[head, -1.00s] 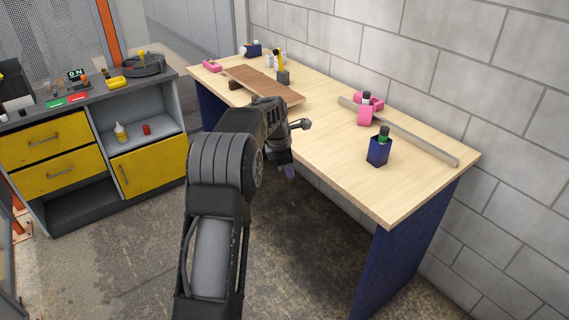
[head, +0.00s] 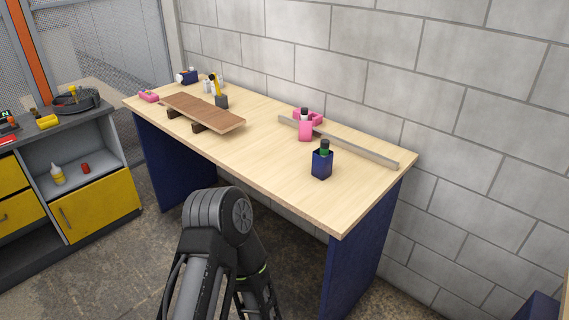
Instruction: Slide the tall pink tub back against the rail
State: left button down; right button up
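The tall pink tub (head: 306,132) stands upright on the wooden table, with a dark-capped item showing in its top. It is at the front side of the grey rail (head: 355,148), near the rail's left part, and overlaps it in view. I cannot tell whether the two touch. One of my arms shows at the bottom centre, bent in front of the table. Neither gripper is in view.
A dark blue tub (head: 321,165) with a green, dark-capped item stands nearer the front edge. A lower pink container (head: 314,117) is behind the rail. A brown board (head: 203,112) lies on blocks at left. The table's front middle is clear.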

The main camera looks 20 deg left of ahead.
aim_at(305, 127)
jog(key=z, duration=0.35)
jog(key=j+z, duration=0.4)
jog(key=j, duration=0.3)
jog(key=k+j+z, duration=0.1)
jog(key=j+z, duration=0.25)
jog(key=j, duration=0.35)
jog(key=k+j, duration=0.1)
jog(key=j, duration=0.95)
jog(key=k+j+z, duration=0.1)
jog(key=j, duration=0.45)
